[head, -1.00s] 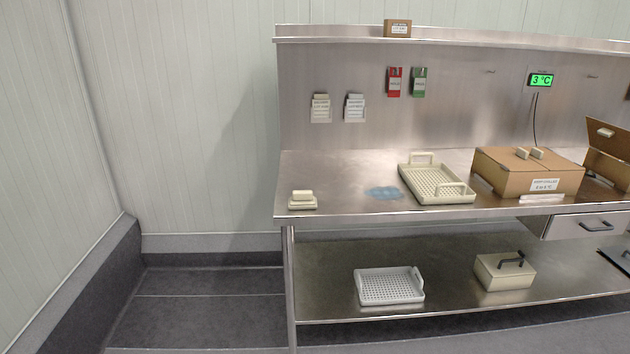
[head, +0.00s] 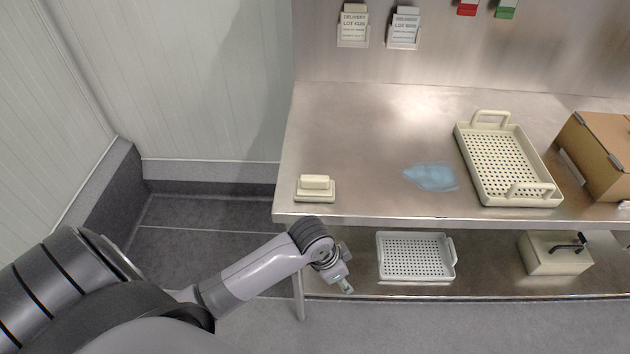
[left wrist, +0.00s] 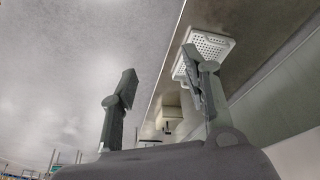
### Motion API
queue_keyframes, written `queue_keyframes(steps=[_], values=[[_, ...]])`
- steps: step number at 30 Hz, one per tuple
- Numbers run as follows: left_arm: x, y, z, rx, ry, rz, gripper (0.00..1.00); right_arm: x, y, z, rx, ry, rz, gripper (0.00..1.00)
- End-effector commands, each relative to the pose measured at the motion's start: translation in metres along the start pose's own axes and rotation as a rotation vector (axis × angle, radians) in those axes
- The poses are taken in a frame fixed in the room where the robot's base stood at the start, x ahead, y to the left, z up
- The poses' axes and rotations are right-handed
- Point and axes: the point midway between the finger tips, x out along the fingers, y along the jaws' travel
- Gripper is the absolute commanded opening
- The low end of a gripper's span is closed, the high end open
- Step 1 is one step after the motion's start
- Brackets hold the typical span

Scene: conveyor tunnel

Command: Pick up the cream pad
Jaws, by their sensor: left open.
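The cream pad (head: 315,183) sits at the left end of the steel table, near its front edge. It has a smaller cream block on top of a wider flat base. My left gripper (head: 346,286) hangs in front of the table, below the tabletop's front edge and below and to the right of the pad, apart from it. In the left wrist view my left gripper (left wrist: 158,88) shows two dark fingers spread wide with nothing between them. The pad does not show in that view. My right gripper is not in view.
The lower shelf holds a white perforated basket (head: 416,257) and a cream box with a dark handle (head: 553,254). The tabletop around the pad is clear.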

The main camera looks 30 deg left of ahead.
Motion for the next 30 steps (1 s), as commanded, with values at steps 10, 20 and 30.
queue_keyframes(steps=[10, 20, 30], values=[[-0.105, -0.005, -0.049, 0.32, -0.042, 0.032, 0.43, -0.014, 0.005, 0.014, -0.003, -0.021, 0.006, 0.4], [-0.164, -0.086, -0.082, 0.473, -0.161, 0.028, 0.43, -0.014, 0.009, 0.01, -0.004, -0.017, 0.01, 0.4], [-0.283, -0.18, -0.097, 0.458, -0.221, 0.059, 0.43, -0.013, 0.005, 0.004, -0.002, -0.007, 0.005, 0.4]])
